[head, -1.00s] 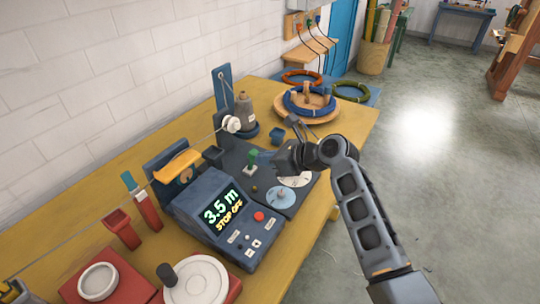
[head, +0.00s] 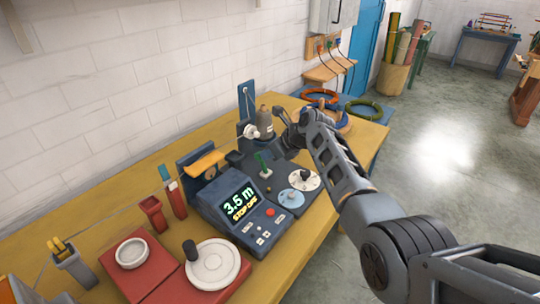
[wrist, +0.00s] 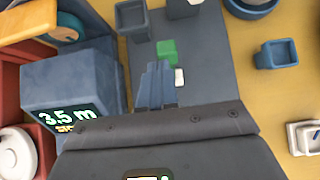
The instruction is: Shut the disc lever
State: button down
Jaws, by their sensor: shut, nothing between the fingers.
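A small green-handled lever (head: 262,161), which I take for the disc lever, stands on the dark base plate (head: 247,174) behind the display box. In the head view its handle is tilted. The wrist view shows its green top (wrist: 167,51) just beyond my fingertips, with a small white part beside it. My gripper (head: 276,156) is shut and empty, close to the right of the lever. Its fingers (wrist: 157,68) point towards the green top in the wrist view; I cannot tell whether they touch. White round discs (head: 251,131) sit by a grey bottle-shaped part behind.
A blue cup (wrist: 276,54) stands on the yellow table (head: 105,217).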

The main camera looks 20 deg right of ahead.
jog(key=shift+r+p, duration=0.8)
jog(key=shift+p, duration=0.1)
jog(key=w+a+r+p+v, duration=0.1)
jog(key=p+v, duration=0.1)
jog(key=v, duration=1)
jog(key=shift+d+r, duration=0.2)
jog(key=shift+r, duration=0.45)
jog(key=shift+f, duration=0.1)
